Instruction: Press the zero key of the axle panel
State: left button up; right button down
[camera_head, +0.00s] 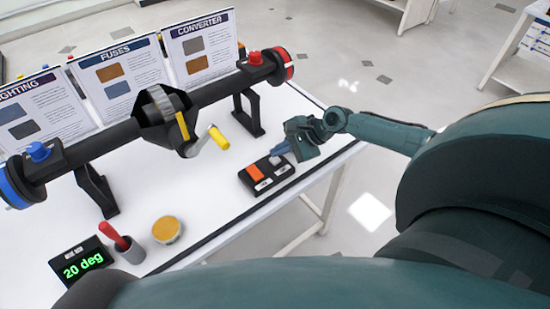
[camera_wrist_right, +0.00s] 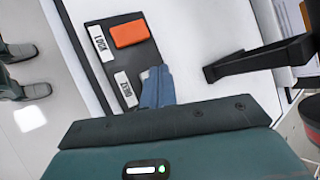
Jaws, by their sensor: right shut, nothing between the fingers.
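The axle panel (camera_head: 247,184) is a small black box on the white table near its right edge. It carries an orange key (camera_head: 255,173) with a label reading LOCK (camera_wrist_right: 100,43) in the right wrist view. A second label (camera_wrist_right: 126,90), turned in that view, seems to read ZERO. The key beside it is mostly hidden behind my fingers; only a pale sliver shows. My right gripper (camera_head: 277,158) is shut and empty, its blue fingertips (camera_wrist_right: 155,82) over that key's place. I cannot tell whether they touch it. My left gripper is not in view.
A black axle (camera_head: 110,137) with a yellow-handled crank (camera_head: 218,138) stands on black supports behind the panel. White table lies clear between.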

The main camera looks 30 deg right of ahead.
aim_at(279, 159)
jog(key=shift+f, duration=0.25)
jog(key=shift+f, duration=0.5)
dwell(0.8)
jog(key=shift+r, duration=0.15)
jog(key=shift+r+p, duration=0.75)
jog(key=shift+p, duration=0.15)
notch_tip(279, 159, up, 3)
jog(key=p, duration=0.3)
jog(key=shift+r, duration=1.05)
